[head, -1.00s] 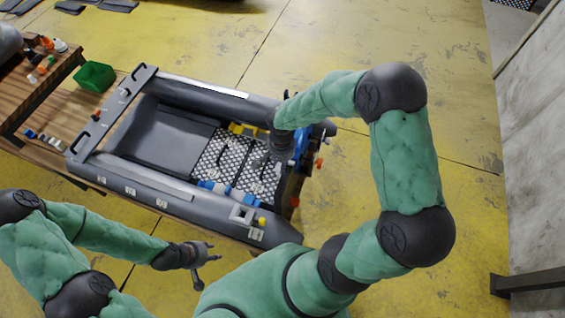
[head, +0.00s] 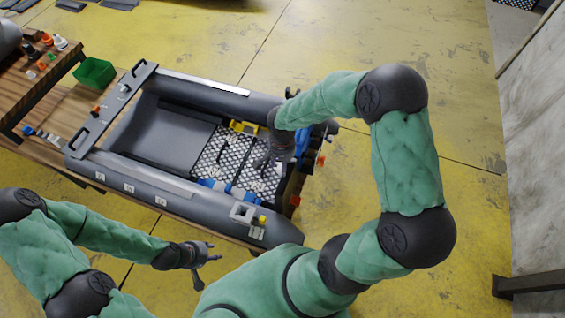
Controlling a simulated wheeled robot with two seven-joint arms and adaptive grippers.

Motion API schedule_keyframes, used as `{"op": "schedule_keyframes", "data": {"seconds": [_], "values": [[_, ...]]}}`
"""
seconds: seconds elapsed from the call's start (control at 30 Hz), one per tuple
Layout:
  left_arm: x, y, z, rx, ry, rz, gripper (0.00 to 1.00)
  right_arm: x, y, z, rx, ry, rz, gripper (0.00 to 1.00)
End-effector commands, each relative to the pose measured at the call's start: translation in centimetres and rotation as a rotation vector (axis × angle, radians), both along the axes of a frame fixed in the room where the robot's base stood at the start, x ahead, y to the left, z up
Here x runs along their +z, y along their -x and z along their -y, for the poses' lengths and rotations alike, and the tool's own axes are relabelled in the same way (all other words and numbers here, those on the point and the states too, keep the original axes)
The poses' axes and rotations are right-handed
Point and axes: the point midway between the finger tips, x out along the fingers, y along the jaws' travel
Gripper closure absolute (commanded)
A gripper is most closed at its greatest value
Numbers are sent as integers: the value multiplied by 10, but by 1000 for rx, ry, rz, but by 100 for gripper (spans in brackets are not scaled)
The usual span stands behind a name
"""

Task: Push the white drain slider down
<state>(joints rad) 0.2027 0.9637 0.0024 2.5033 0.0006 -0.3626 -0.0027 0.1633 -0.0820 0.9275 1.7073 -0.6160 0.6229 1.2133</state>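The grey inflatable boat (head: 125,172) lies on a wooden table, its transom end at the right. My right gripper (head: 262,165) reaches down inside the boat near the transom, over the checkered floor plate (head: 228,148). Its fingers are small and partly lost against the floor, so I cannot tell whether they are open. I cannot make out the white drain slider; the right arm and gripper cover part of the transom area. My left gripper (head: 213,252) is outside the boat, beside the near tube, with its fingers spread and empty.
Blue fittings (head: 228,188) and a yellow part (head: 243,127) sit inside the boat. A green bin (head: 94,72) and small caps stand on the wooden table (head: 60,110) at the left.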

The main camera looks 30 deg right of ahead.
Motion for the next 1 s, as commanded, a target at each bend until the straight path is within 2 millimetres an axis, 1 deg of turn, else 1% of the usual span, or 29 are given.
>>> {"op": "schedule_keyframes", "data": {"seconds": [0.03, 0.37, 1.0], "values": [[0, 0, 0, 0, 0, 0, 60, 3, -5, 1, 1, 0, 15, 53], [2, 0, 0, 0, 0, 0, 60, 5, -5, 2, 1, 2, 15, 53], [33, 0, 0, 0, 0, 0, 60, 57, -2, 1, 1, 1, 8, 53]]}}
